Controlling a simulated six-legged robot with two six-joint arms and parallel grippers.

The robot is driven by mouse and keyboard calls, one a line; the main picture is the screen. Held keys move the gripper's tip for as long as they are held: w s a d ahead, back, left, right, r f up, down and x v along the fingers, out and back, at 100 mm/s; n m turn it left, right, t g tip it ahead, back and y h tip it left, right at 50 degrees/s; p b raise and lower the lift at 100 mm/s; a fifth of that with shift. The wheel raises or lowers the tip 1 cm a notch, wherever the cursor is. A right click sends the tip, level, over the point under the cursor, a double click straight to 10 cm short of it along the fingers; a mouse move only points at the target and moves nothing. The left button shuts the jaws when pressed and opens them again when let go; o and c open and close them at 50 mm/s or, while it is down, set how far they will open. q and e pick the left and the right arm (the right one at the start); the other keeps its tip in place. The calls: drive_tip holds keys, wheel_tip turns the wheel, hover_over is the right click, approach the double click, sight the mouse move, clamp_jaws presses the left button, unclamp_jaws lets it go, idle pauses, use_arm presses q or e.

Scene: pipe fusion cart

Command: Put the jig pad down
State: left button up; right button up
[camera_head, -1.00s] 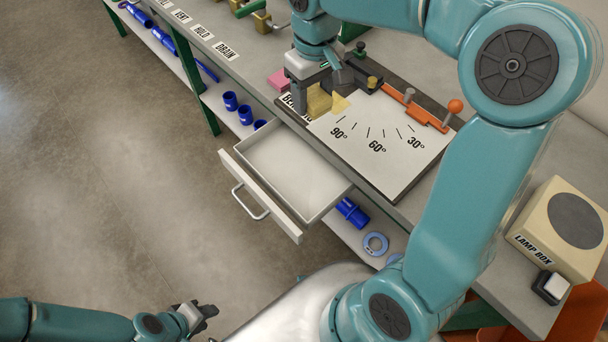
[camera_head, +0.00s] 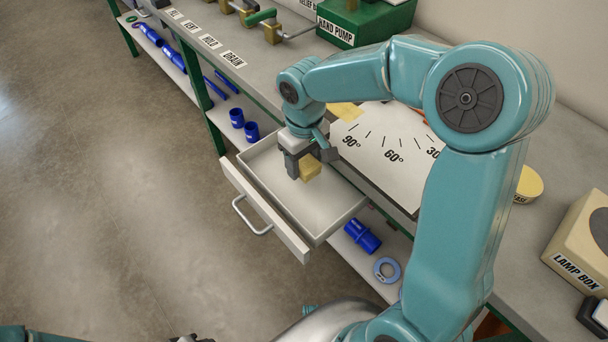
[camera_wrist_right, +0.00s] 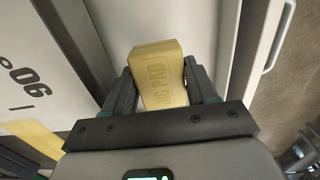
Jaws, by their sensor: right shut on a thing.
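The jig pad (camera_head: 310,168) is a small yellow block with raised lettering. It also shows in the right wrist view (camera_wrist_right: 158,75), between the two fingers. My right gripper (camera_head: 299,165) is shut on it and holds it over the open drawer (camera_head: 322,210). I cannot tell whether the pad touches the drawer floor. The drawer is otherwise empty where I see it. My left gripper (camera_head: 192,339) is barely in view at the bottom edge, too cut off to read its jaws.
The angle board (camera_head: 385,140) with degree marks lies on the bench behind the drawer, a yellow patch (camera_head: 346,111) on it. Blue fittings (camera_head: 362,236) and a ring (camera_head: 387,269) lie on the shelf below. A lamp box (camera_head: 575,255) stands at right, a hand pump (camera_head: 365,20) at the back.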

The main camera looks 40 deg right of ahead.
wheel_tip(320, 180, down, 5)
drive_tip(key=shift+b, duration=0.3)
drive_tip(key=shift+f, duration=0.2)
drive_tip(key=o, duration=0.7)
drive_tip(key=shift+c, duration=0.2)
drive_tip(key=shift+r, duration=0.1)
